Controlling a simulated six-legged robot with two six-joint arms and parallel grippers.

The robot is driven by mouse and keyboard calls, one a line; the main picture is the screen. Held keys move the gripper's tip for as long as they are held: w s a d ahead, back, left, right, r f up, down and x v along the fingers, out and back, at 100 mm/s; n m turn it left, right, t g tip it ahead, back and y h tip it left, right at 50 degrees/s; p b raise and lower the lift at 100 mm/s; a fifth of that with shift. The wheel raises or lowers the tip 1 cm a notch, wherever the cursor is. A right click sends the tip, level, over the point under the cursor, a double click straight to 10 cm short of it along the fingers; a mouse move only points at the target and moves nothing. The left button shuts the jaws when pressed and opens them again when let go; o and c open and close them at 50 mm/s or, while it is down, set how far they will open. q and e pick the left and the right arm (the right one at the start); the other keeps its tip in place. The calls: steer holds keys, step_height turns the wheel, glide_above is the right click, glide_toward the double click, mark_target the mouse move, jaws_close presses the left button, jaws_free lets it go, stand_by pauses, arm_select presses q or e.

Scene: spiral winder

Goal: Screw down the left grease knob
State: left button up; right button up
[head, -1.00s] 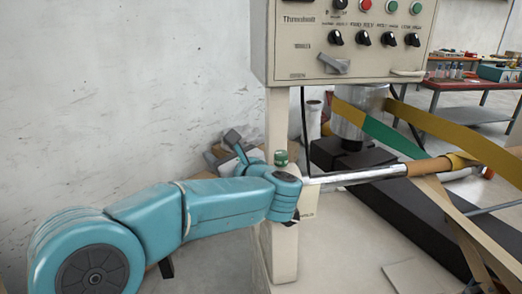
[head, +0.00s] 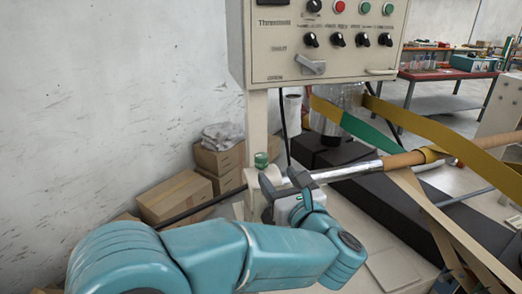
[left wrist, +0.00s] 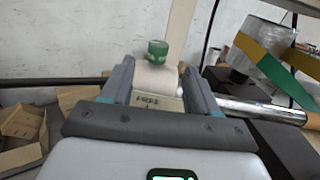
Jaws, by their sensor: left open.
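The green grease knob (head: 261,160) sits upright on top of a cream post of the machine, just below the control box. It also shows in the left wrist view (left wrist: 158,47), upper middle, beyond the fingertips. My left gripper (head: 279,176) is open and empty, with its fingers pointing toward the post. In the left wrist view the open fingers (left wrist: 158,72) stand either side of the cream post top, below the knob. I cannot tell whether they touch the post. My right gripper is not in view.
A metal shaft (head: 341,173) with a cardboard core (head: 405,160) runs right from the post beside my gripper. The control box (head: 325,68) hangs above. Cardboard boxes (head: 174,196) stand at left. Yellow and green strips (head: 356,124) cross at right. A red table (head: 447,74) stands behind.

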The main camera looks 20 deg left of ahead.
mark_target(264, 159)
arm_select(q)
steer(key=p+x, duration=0.3)
steer(key=x, duration=0.7)
steer(key=shift+w+a, duration=0.1)
steer(key=shift+a, duration=0.25)
